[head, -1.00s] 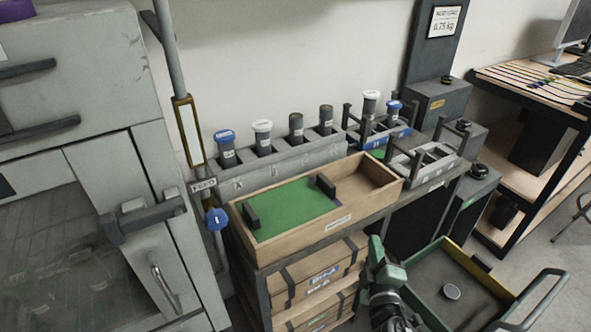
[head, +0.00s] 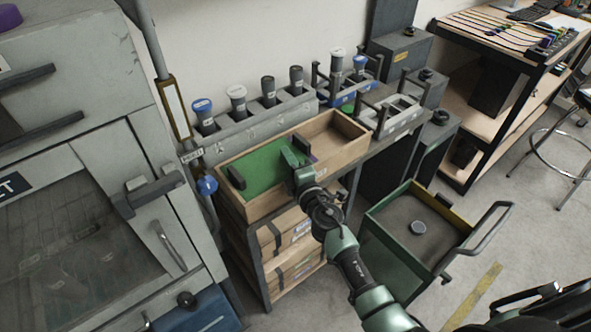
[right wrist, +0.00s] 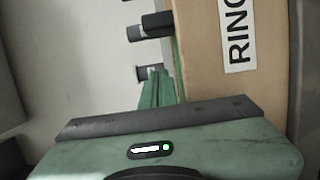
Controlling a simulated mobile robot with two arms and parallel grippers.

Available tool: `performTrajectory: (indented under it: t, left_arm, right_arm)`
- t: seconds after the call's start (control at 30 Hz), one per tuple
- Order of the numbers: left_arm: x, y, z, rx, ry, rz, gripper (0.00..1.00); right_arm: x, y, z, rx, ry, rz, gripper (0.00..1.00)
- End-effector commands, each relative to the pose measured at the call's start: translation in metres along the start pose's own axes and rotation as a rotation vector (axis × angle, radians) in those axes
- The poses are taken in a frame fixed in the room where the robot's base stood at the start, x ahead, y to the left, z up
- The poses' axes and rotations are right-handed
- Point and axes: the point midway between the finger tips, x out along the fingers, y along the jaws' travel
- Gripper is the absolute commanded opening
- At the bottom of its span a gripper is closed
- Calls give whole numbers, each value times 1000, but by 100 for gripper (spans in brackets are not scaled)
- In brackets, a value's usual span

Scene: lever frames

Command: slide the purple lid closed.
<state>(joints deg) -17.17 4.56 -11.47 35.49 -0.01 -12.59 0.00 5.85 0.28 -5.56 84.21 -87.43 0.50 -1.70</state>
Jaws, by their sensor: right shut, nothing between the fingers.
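A wooden box (head: 343,160) sits on the shelf unit, with a flat green panel (head: 262,170) over its left part and its right part open. I see no purple lid on the box. My right gripper (head: 290,157) is shut and empty, over the box's front side at the panel's right portion, close to the right grip; contact cannot be told. The right wrist view shows its green fingers (right wrist: 156,90) beside the box's labelled wall (right wrist: 207,60). My left gripper is not in view.
A grey rack (head: 235,128) of capped tubes stands behind the box. A blue rack (head: 350,95) and a grey rack (head: 397,108) stand to its right. A green cart (head: 385,225) is at the lower right. A purple object (head: 8,17) lies on the grey cabinet.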

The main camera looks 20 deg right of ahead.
Motion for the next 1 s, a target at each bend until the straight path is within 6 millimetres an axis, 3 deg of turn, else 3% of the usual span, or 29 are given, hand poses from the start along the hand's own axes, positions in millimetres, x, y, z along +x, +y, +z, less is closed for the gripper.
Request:
performTrajectory:
  t: [0.1, 0.23, 0.77, 0.87, 1.0]
  left_arm:
    - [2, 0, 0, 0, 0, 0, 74]
    - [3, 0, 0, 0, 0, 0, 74]
    - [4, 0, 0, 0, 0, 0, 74]
    - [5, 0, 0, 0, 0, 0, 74]
    - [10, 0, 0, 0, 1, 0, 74]
  right_arm:
    - [3, -1, 22, -4, -3, -1, 0]
    - [6, -1, 33, -2, -2, 0, 0]
    - [7, 0, 42, -2, -2, 0, 0]
    - [9, -1, 50, -4, -3, 0, 0]
    - [16, -1, 76, -5, -6, 1, 0]
